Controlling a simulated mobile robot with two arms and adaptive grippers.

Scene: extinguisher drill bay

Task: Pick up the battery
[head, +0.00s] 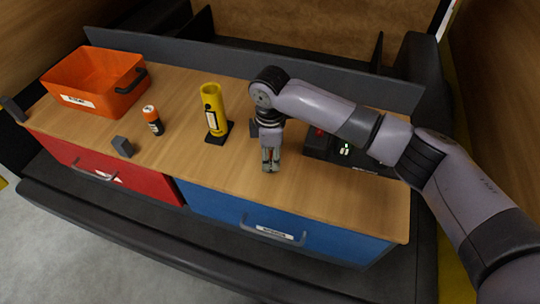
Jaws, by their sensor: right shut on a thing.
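The battery (152,120), a small cylinder with an orange top and a dark body, stands upright on the wooden worktop (330,200), left of the yellow cylinder. My right gripper (270,165) points down over the front middle of the worktop, well to the right of the battery and apart from it. It is shut on a small grey-green thing, mostly hidden between the fingers, which I cannot identify. My left gripper is not in view.
An orange bin (95,80) stands at the back left. A yellow cylinder (213,108) stands on a black base between battery and gripper. A small grey block (122,146) lies in front of the battery. A dark tray (375,165) is partly behind my right arm. Red (100,172) and blue (290,228) drawers are shut.

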